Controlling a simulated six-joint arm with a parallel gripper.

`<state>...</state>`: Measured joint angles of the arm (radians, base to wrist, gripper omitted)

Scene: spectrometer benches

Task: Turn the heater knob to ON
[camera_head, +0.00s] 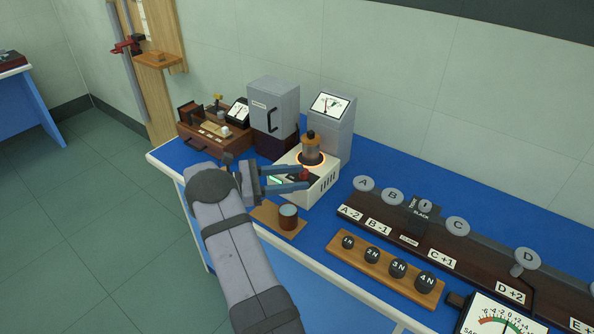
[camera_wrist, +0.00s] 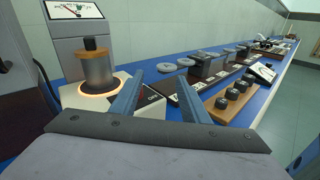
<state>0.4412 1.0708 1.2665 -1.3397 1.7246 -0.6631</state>
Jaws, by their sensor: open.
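The heater (camera_head: 325,187) is a white box on the blue bench, with a metal vessel (camera_head: 311,145) with a brown top on its orange-glowing ring. A small red part (camera_head: 304,174), apparently the knob, shows between my fingertips. My gripper (camera_head: 307,177) is open, its two blue fingers reaching over the heater's front. I cannot tell whether they touch the knob. In the wrist view, a dark plate (camera_wrist: 151,98) with red and white marks shows between the fingers, and the knob's setting is not readable. A green patch (camera_head: 275,181) shows beside the fingers.
A grey cabinet (camera_head: 273,106) and a grey meter (camera_head: 330,104) stand behind the heater. A small cup (camera_head: 288,217) on a wooden board stands in front, close to my arm. A rack of black weights (camera_head: 385,263) and a long dark beam lie to the right.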

